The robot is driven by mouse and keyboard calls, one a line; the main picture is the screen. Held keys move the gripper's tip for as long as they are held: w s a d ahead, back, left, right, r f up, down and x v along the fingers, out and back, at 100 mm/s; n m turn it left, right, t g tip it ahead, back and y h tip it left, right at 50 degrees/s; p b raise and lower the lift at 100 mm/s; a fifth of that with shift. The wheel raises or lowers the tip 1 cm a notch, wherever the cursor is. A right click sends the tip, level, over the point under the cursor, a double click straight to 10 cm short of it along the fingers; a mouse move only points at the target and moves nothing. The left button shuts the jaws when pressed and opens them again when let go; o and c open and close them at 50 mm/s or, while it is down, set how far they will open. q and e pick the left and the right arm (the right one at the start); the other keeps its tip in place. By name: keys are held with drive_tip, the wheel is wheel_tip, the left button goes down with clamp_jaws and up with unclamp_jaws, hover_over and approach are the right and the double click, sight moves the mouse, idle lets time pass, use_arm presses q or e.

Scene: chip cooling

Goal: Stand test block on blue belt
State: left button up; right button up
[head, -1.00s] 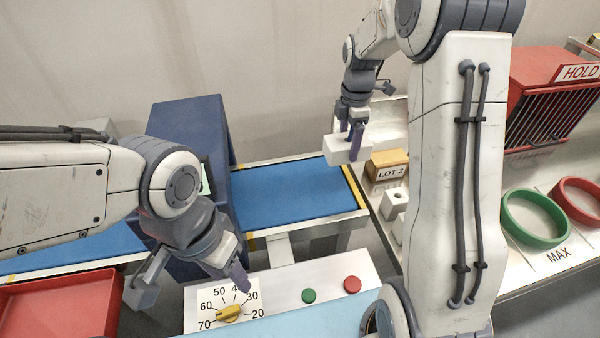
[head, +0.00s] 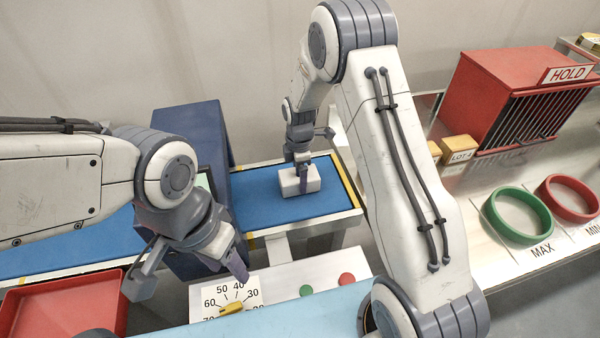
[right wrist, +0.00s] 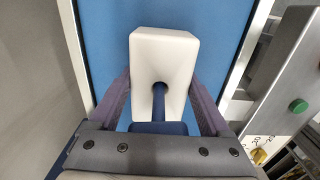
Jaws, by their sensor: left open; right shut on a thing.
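The test block (head: 311,181) is a white rectangular block at the right end of the blue belt (head: 252,200). My right gripper (head: 302,184) is shut on it from above. In the right wrist view the block (right wrist: 176,45) sits between the two purple fingers (right wrist: 161,97), its long side running away from the wrist. A dark hole shows in its upper face, with a blue rod in front of it. I cannot tell whether the block touches the belt or hovers just above it. My left gripper (head: 192,277) is open and empty, left of the dial.
A dark blue machine housing (head: 190,130) spans the belt to the left. In front is a panel with a yellow dial (head: 231,308), green button (head: 306,291) and red button (head: 347,280). A red tray (head: 62,305), green ring (head: 518,216), red ring (head: 570,199) and red HOLD rack (head: 500,90) stand around.

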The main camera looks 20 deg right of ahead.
drive_tip(key=shift+f, duration=0.1)
drive_tip(key=shift+f, duration=0.1)
drive_tip(key=o, duration=1.5)
